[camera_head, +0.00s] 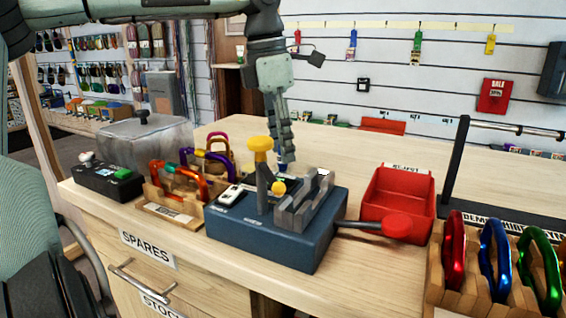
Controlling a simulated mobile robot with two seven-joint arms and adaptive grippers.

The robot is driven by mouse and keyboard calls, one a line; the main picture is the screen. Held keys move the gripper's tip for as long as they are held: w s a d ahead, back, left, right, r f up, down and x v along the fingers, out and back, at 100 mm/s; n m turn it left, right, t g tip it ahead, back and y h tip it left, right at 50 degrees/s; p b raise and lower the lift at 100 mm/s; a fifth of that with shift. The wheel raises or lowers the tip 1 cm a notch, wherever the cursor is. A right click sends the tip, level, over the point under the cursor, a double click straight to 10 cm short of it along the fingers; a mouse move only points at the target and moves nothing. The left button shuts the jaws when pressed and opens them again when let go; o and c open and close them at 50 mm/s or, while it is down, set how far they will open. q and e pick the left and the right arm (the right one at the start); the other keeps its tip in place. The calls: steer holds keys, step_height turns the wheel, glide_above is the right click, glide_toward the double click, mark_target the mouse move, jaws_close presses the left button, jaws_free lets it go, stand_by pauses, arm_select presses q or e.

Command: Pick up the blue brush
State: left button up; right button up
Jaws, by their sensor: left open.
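My left gripper (284,150) hangs down from the top over the workbench, just behind the yellow-topped post of a dark blue block-shaped device (265,240). It is open, though seen edge-on, so the gap between its fingers does not show clearly. A small blue bit (284,167) shows right below the fingertips; it may be the blue brush, mostly hidden by the post and the device's grey jaws. I cannot tell whether the fingers touch it. My right gripper is not in view.
Racks of carabiners stand left (180,190) and front right (490,280). A clear-covered box (147,140) is at the back left. Bare benchtop (375,270) lies front of the bin.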

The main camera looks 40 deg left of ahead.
arm_select(q)
steer(key=shift+w+f, duration=0.15)
steer(key=shift+f, duration=0.55)
jaws_close()
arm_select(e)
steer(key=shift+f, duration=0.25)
arm_select(q)
steer(key=shift+r, duration=0.15)
steer(key=shift+r, duration=0.55)
step_height(320, 180, up, 3)
steer(key=shift+f, duration=0.2)
steer(key=w+r+p, duration=0.1)
steer(key=w+r, duration=0.6)
steer(key=w, duration=0.4)
steer(key=shift+w+a, duration=0.35)
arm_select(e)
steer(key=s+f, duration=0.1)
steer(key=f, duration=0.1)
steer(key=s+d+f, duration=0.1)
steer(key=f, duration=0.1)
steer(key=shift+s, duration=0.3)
